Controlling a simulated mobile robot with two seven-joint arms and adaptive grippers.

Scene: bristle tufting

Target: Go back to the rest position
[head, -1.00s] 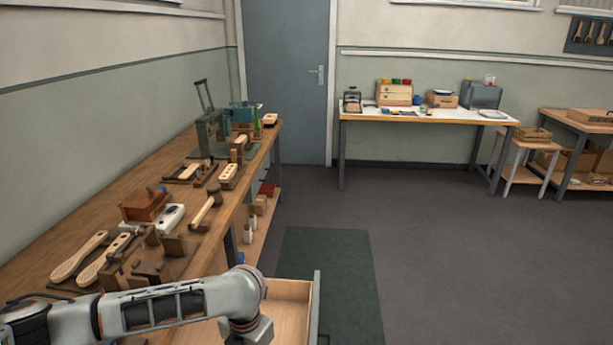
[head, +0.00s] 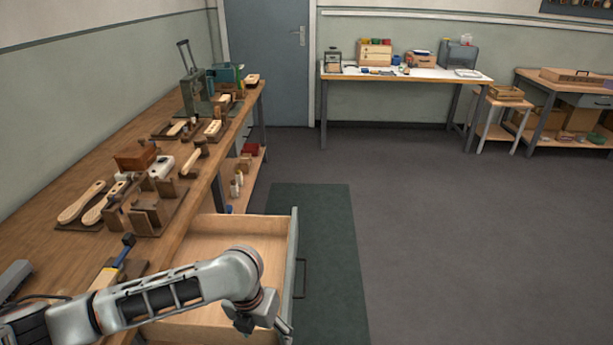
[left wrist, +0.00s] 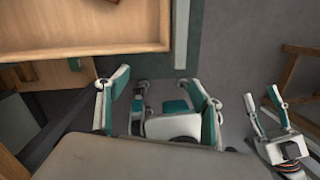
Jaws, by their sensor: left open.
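My left arm reaches in from the lower left of the head view, over an open wooden drawer (head: 225,232) below the bench. My left gripper (head: 266,326) hangs at the drawer's front right corner, partly cut off by the picture edge. In the left wrist view its two teal-padded fingers (left wrist: 158,88) stand apart with nothing between them. The drawer also shows there at the upper left (left wrist: 85,25), close to the fingers. My right gripper (left wrist: 268,112) shows at the right of the left wrist view, its fingers apart and empty. It is not in the head view.
The workbench (head: 52,258) on the left carries brush blanks, wooden fixtures, a mallet and a green press (head: 194,92). A green mat (head: 325,235) lies right of the drawer. A white-topped table (head: 400,74) stands at the back. Grey floor (head: 450,220) is clear at the right.

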